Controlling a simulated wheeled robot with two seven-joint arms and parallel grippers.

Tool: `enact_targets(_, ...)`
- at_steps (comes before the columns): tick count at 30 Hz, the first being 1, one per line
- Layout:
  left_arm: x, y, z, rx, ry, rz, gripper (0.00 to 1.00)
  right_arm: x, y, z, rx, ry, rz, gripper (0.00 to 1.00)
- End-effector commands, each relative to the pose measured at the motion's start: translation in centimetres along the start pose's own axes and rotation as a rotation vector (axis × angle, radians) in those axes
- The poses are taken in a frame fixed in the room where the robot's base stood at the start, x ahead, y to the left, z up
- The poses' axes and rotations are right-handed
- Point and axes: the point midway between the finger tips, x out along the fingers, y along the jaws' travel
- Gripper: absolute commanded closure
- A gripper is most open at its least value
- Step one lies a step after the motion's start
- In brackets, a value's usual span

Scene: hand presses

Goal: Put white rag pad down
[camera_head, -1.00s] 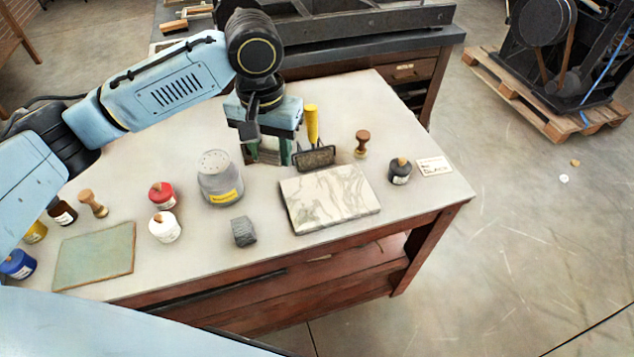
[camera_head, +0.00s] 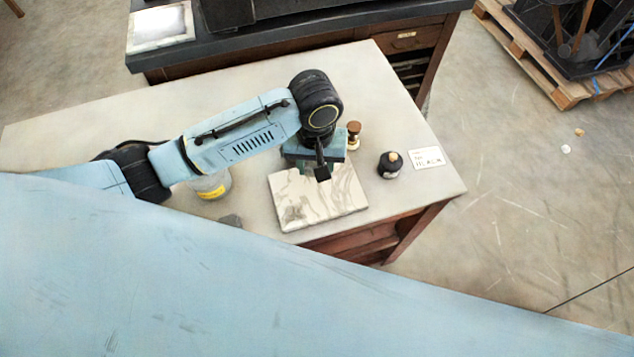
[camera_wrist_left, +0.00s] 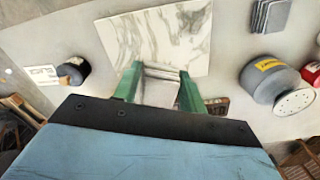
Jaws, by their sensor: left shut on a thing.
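My left gripper (camera_wrist_left: 160,92) has green fingers and is shut on the white rag pad (camera_wrist_left: 159,88), which shows pale between the fingers in the left wrist view. The gripper is at the far edge of the grey-veined marble slab (camera_wrist_left: 158,38). I cannot tell whether the pad touches anything below it. My right gripper is not in view.
A black ink bottle (camera_head: 390,164) and a label card (camera_head: 427,157) stand right of the slab. A wooden-handled stamp (camera_head: 353,134) is just behind. A grey can (camera_wrist_left: 276,88) with a yellow label is on the other side. A dark roller (camera_wrist_left: 216,105) lies beside the fingers.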

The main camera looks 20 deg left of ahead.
Motion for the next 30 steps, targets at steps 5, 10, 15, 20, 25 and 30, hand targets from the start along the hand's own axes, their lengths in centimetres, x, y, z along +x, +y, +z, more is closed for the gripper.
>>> enact_targets(5,3.1,0.0,0.3,-0.007,-0.003,-0.004,0.8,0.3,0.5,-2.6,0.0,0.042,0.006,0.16)
enact_targets(10,5.8,0.1,0.3,-0.006,-0.002,-0.003,0.8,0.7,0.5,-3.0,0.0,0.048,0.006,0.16)
enact_targets(15,7.0,0.1,0.3,-0.005,-0.002,-0.002,0.8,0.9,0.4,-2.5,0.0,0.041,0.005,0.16)
enact_targets(20,9.2,0.1,0.3,-0.005,-0.003,-0.003,0.8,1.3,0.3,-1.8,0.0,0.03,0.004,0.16)
enact_targets(25,10.2,0.1,0.2,-0.004,0.0,-0.001,0.8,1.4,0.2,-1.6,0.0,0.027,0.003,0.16)
enact_targets(30,10.2,0.1,0.2,-0.004,0.0,-0.001,0.8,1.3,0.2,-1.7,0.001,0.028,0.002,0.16)
